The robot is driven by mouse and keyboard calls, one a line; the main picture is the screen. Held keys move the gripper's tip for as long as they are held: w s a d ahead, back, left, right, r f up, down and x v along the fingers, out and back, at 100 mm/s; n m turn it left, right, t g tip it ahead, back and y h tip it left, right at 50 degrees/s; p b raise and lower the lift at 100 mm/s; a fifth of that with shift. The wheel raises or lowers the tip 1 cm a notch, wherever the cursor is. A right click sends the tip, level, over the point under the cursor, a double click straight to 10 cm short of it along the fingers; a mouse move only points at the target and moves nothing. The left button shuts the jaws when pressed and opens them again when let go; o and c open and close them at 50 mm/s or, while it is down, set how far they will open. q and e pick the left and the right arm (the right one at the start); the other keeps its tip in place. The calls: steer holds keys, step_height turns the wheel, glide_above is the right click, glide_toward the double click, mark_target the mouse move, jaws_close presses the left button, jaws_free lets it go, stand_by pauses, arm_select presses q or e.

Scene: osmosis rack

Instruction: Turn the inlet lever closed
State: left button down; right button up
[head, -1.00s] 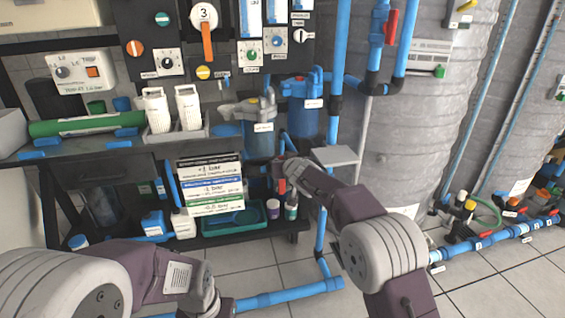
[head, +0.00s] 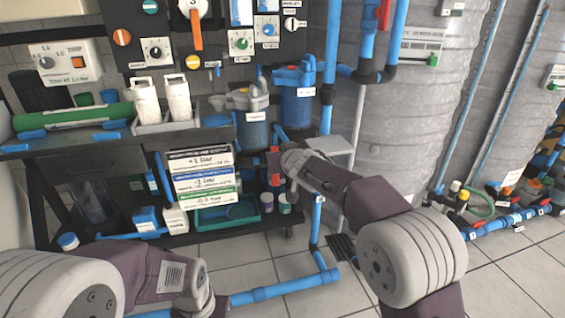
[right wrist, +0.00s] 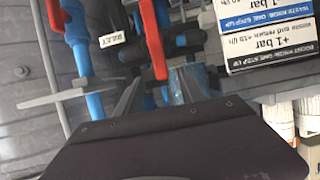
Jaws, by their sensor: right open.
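The red inlet lever (right wrist: 153,38) hangs beside a white label reading INLET (right wrist: 112,39) in the right wrist view. Its lower end lies in line with the gap between the fingers of my right gripper (right wrist: 157,92), which is open. I cannot tell whether a finger touches the lever. In the head view a small red part (head: 275,163), probably this lever, shows just left of my right wrist, below the filter housings; the right fingers are hard to make out there. My left arm enters at lower left, but its gripper fingers are not visible.
A second red handle (right wrist: 55,15) sits on blue pipe in the right wrist view. A grey tank (head: 405,120) stands at right.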

steer(key=shift+v, duration=1.8)
